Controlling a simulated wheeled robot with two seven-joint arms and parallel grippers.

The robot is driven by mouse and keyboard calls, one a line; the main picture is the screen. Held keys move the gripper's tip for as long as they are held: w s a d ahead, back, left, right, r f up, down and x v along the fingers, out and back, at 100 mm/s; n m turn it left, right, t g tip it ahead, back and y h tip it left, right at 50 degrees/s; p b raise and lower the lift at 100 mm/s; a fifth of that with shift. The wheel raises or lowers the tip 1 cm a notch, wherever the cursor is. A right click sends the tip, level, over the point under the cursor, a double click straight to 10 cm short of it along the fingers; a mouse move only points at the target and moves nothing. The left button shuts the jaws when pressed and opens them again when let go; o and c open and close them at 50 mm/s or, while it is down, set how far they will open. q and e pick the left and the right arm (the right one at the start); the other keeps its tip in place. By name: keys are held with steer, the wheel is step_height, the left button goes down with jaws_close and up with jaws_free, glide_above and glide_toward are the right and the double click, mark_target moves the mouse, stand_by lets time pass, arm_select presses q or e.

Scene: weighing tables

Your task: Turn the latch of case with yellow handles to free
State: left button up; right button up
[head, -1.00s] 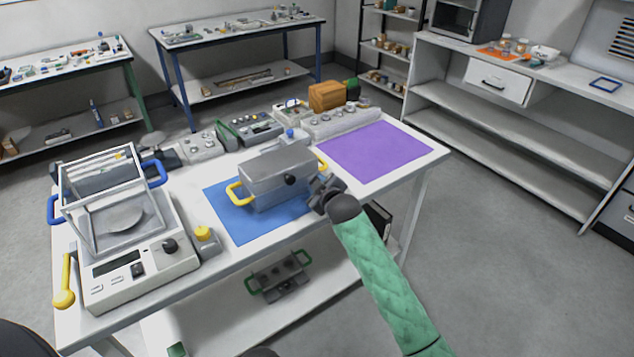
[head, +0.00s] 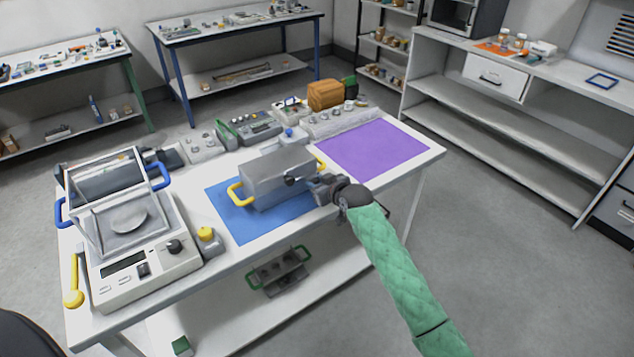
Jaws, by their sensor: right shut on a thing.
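The grey case (head: 272,177) with yellow handles (head: 238,194) sits closed on the blue mat (head: 243,228) on the white table. Its dark latch (head: 293,180) is on the front face, toward the right. My right gripper (head: 305,183) reaches in from the right and is shut on the latch. The gripper's fingers partly cover the latch, so its exact angle is hard to tell. My left gripper is not in view.
A purple mat (head: 373,149) lies bare to the right of the case. A balance with a glass draft shield (head: 140,262) stands to the left. Several devices and an orange-brown box (head: 325,95) line the table's back. A green-handled case (head: 280,274) is on the lower shelf.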

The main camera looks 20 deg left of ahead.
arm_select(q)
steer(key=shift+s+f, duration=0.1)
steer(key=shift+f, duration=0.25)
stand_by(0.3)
arm_select(e)
steer(key=o, duration=1)
steer(key=shift+d, duration=0.1)
steer(key=shift+s+d, duration=0.15)
steer(key=shift+d, duration=0.1)
steer(key=b+v, duration=0.2)
steer(key=v, duration=0.4)
steer(key=shift+d, duration=0.2)
steer(key=shift+s+d+r+m, duration=0.2)
steer(key=shift+s+r+m, duration=0.05)
steer(key=shift+m, duration=0.05)
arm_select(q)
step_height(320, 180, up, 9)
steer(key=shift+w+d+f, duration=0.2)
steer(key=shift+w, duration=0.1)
